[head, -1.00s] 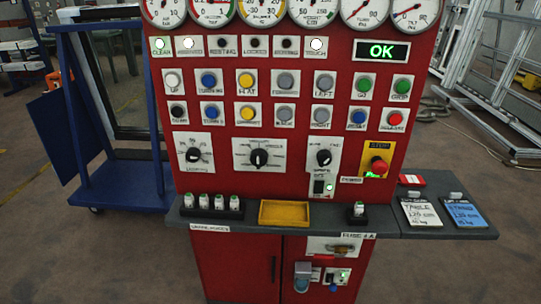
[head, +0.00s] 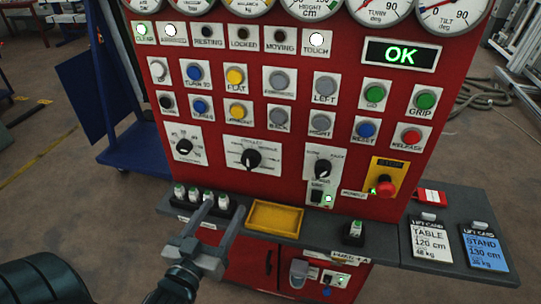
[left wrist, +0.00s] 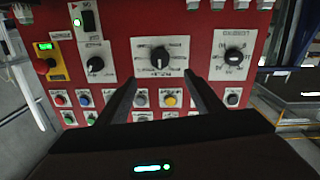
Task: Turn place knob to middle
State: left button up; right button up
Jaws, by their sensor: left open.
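The red control panel (head: 215,120) carries three black knobs in a row. The left knob (head: 184,146) has a small dial. The middle knob (head: 251,158) sits on a wider dial plate. The right knob (head: 323,168) is on a white plate above a small switch. Their small labels are too blurred to tell surely which is the place knob. My left gripper (head: 222,209) is open and empty, below and in front of the panel. In the left wrist view, upside down, the middle knob (left wrist: 160,58) shows beyond and between the open fingers (left wrist: 164,85). My right gripper is not seen.
A grey ledge (head: 377,250) runs below the knobs, with a yellow tray (head: 275,218) and several white-topped pieces in a black rack. A red stop button (head: 384,186) is right of the knobs. Two cards lie on the right shelf. A blue cart stands left.

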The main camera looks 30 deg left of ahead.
pick_arm(q)
jog(key=shift+s+r, duration=0.15)
jog(key=shift+r, duration=0.35)
